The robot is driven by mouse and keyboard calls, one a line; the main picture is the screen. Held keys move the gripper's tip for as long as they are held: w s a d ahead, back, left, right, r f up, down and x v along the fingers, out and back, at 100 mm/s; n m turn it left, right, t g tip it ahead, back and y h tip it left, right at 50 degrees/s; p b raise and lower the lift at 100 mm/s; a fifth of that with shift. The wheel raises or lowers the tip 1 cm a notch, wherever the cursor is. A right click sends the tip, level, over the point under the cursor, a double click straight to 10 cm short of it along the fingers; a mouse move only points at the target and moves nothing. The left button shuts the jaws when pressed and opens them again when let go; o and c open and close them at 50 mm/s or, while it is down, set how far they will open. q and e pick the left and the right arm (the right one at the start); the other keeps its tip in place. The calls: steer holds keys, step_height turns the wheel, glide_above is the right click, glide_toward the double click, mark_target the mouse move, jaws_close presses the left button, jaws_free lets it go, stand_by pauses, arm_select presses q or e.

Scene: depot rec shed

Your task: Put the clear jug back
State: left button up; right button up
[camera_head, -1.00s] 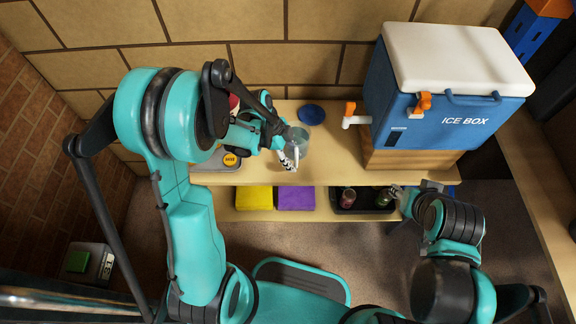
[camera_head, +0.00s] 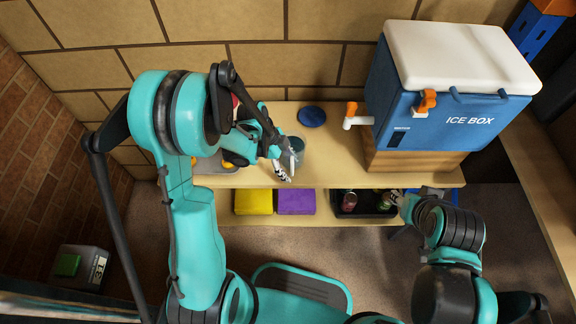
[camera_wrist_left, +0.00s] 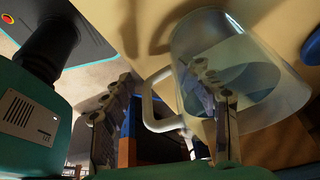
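The clear jug (camera_head: 299,146) stands on the wooden counter (camera_head: 335,160), left of the ice box. In the left wrist view the jug (camera_wrist_left: 262,80) shows its wide clear body and pale handle, with a bluish level inside that may be liquid. My left gripper (camera_head: 287,166) is at the jug's near left side. In the left wrist view its fingers (camera_wrist_left: 160,112) are spread apart, with the handle between them and one finger overlapping the jug body. I see no grip on the handle. My right gripper (camera_head: 398,197) is low at the right, its fingers small and unclear.
A blue ice box (camera_head: 450,105) with an orange-handled tap sits on a wooden stand at the right. A blue disc (camera_head: 312,116) lies behind the jug. The lower shelf holds yellow (camera_head: 254,202) and purple (camera_head: 296,202) cloths and a black tray (camera_head: 362,210) with cans.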

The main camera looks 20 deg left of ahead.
arm_select(q)
steer(key=shift+r, duration=0.25)
steer(key=p+v, duration=0.5)
steer(key=v, duration=0.6)
steer(key=s+r+n+t+y, duration=0.4)
steer(key=s+r+n, duration=0.7)
steer(key=n, duration=0.6)
steer(key=shift+s+d+r+n+t, duration=0.2)
steer(key=shift+d+r+n+t, duration=0.15)
steer(key=shift+r+t, duration=0.85)
steer(key=shift+f, duration=0.2)
